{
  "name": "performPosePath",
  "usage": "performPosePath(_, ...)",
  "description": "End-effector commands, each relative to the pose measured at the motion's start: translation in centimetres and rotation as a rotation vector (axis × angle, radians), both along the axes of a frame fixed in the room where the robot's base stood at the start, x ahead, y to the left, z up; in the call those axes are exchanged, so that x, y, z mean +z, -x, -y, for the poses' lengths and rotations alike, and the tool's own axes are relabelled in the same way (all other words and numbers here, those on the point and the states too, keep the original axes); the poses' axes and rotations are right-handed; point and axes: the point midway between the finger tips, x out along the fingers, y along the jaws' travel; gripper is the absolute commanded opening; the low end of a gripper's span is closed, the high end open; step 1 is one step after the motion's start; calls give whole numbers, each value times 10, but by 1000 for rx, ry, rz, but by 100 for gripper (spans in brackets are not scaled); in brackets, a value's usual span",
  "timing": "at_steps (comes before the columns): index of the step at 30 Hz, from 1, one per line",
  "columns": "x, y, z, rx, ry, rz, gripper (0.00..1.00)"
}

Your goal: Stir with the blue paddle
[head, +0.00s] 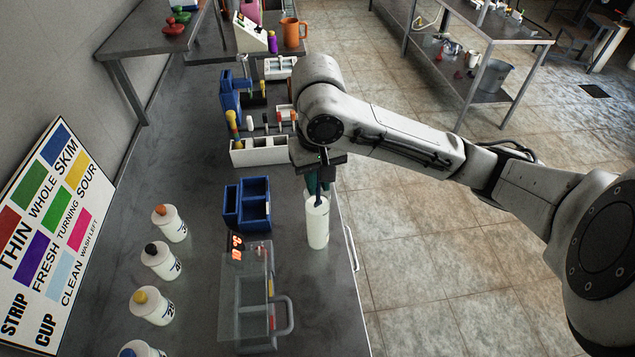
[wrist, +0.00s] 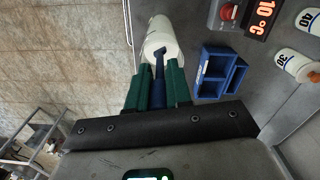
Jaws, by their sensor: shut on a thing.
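My gripper (head: 318,184) points down over the bench's right edge, above a tall white cylindrical container (head: 317,228). Its two green fingers are shut on the blue paddle (wrist: 159,88), whose shaft runs between them in the wrist view. The paddle's lower end reaches the container's open top; it also shows as a dark blue shaft in the head view (head: 318,199). The white container also appears in the wrist view (wrist: 162,38). The part of the paddle inside the container is hidden, and so are its contents.
A blue divided bin (head: 256,214) stands left of the container. A clear-lidded box with a red display (head: 237,248) is nearer. White bottles (head: 160,260) line the left, beside a colour chart (head: 50,235). A white rack (head: 258,152) stands behind. Floor lies right of the bench.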

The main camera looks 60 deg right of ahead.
Motion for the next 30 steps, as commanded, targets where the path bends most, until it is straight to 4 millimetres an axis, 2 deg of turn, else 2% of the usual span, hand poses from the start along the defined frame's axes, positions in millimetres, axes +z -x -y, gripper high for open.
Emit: performPosePath(30, 77, -1, 0, 2, 4, 7, 0)
